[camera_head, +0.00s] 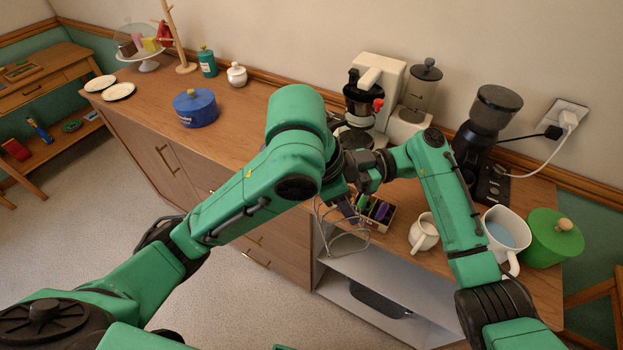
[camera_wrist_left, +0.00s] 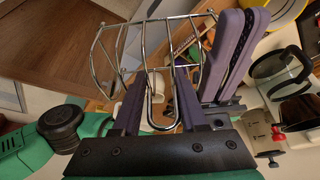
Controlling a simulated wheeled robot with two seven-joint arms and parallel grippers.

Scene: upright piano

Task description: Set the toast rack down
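The toast rack (camera_head: 341,236) is a thin silver wire frame in front of the counter edge in the head view. In the left wrist view the rack (camera_wrist_left: 162,119) has a wire loop between the two dark fingers of my left gripper (camera_wrist_left: 160,85), which hold it. In the head view my left gripper (camera_head: 345,203) is partly hidden by arm links. My right gripper (camera_wrist_left: 236,52) is close beside the rack in the left wrist view, its two purple fingers side by side. Whether it has a gap or touches the rack is unclear.
A box with colourful contents (camera_head: 378,214), a small white jug (camera_head: 424,234), a large white mug (camera_head: 505,232) and a green pot (camera_head: 553,238) stand on the counter. The coffee machine (camera_head: 380,85) and grinder (camera_head: 490,115) stand behind.

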